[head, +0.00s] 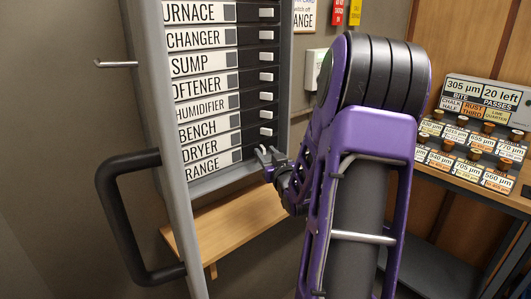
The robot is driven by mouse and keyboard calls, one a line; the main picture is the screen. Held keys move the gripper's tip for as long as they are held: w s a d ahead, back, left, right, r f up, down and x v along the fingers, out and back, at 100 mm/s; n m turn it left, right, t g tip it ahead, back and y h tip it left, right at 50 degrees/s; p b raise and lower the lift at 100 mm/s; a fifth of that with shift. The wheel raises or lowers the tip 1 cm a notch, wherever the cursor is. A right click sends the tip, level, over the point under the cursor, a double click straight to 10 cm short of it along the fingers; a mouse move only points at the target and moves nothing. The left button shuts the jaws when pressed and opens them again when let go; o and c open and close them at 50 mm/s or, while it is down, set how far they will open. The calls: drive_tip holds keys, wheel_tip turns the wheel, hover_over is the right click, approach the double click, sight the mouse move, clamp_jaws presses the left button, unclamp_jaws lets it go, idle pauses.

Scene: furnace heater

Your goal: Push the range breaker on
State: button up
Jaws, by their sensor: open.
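The breaker panel (184,150) stands left of centre, with a column of white name labels and a column of small pale switches to their right. The range label (203,167) is the lowest. My gripper (268,151) is at the lower right of the panel, level with the bottom rows, its fingers apart and pointing left toward the switch column. The range breaker's switch is hidden or too small to tell behind the fingertips. I cannot tell whether my fingers touch it. The dryer switch (266,132) shows just above my gripper.
A black handle (108,220) and a metal peg (116,64) stick out at the panel's left edge. A wooden shelf (225,220) is below the panel. My purple arm fills the middle right.

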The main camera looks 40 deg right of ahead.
sight(262, 145)
drive_tip(key=shift+c, duration=0.3)
clamp_jaws()
drive_tip(key=shift+s+d, duration=0.1)
drive_tip(key=shift+d, duration=0.1)
drive_tip(key=n+y, duration=0.1)
drive_tip(key=y, duration=0.1)
drive_tip(key=d+n+y+p, duration=0.1)
drive_tip(key=y, duration=0.1)
drive_tip(key=d+n+y+p, duration=0.1)
drive_tip(key=n+y, duration=0.1)
drive_tip(key=shift+r+t, duration=0.15)
drive_tip(key=shift+t, duration=0.25)
drive_tip(key=shift+w+d+n+g+y+p, duration=0.1)
drive_tip(key=shift+d+n+g+y+p, duration=0.25)
drive_tip(key=shift+n+y, duration=0.6)
drive_tip(key=shift+w+d+n+g+y+p, duration=0.1)
drive_tip(key=shift+d+n+g+y+p, duration=0.4)
drive_tip(key=shift+y, duration=0.9)
drive_tip(key=shift+w+d+n+g+y+p, duration=0.1)
drive_tip(key=shift+n+y+p, duration=0.2)
drive_tip(key=shift+n+y, duration=0.7)
drive_tip(key=shift+y, duration=0.35)
drive_tip(key=shift+o, duration=0.3)
unclamp_jaws()
